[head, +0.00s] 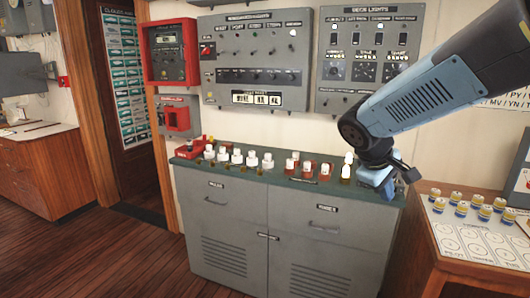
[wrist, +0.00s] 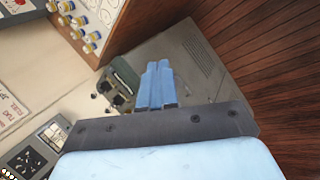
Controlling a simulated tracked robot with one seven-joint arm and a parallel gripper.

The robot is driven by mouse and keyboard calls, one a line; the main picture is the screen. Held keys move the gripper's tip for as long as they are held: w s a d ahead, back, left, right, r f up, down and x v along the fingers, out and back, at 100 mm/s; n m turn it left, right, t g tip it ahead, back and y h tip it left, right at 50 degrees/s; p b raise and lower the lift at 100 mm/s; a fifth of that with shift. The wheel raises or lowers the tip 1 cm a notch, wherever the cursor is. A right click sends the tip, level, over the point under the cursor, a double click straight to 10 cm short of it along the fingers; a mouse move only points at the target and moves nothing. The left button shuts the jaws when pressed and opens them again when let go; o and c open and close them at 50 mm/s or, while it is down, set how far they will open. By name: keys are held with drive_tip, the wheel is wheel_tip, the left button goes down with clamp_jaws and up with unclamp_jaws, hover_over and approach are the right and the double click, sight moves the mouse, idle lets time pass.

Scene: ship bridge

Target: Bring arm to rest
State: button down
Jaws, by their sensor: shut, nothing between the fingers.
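My gripper (head: 378,182) hangs at the end of my blue-grey arm, over the right end of the grey cabinet's dark green top (head: 265,178). Its blue fingers (wrist: 156,84) are together and hold nothing in the wrist view. In the head view the fingers hide part of the cabinet's right corner. I cannot tell how far they are above it. My arm reaches in from the upper right, in front of the deck lights panel (head: 345,60).
White-capped pieces (head: 237,158) stand in a row on the cabinet top, some close to my gripper. A wooden table (head: 480,240) at right holds several blue-and-yellow cylinders (head: 461,209). A red box (head: 169,52) hangs on the wall. The wooden floor (head: 90,255) at left is clear.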

drive_tip(key=s+a+r+m+t+y, duration=0.1)
drive_tip(key=s+a+r+m+y, duration=0.1)
drive_tip(key=s, duration=0.4)
drive_tip(key=s+a+r+m+t+y, duration=0.1)
drive_tip(key=s+a+r+m+y, duration=0.1)
drive_tip(key=s, duration=0.5)
drive_tip(key=shift+a+r+m+t+y, duration=0.3)
drive_tip(key=shift+a+m+y, duration=0.3)
drive_tip(key=shift+m, duration=0.6)
drive_tip(key=shift+d, duration=0.1)
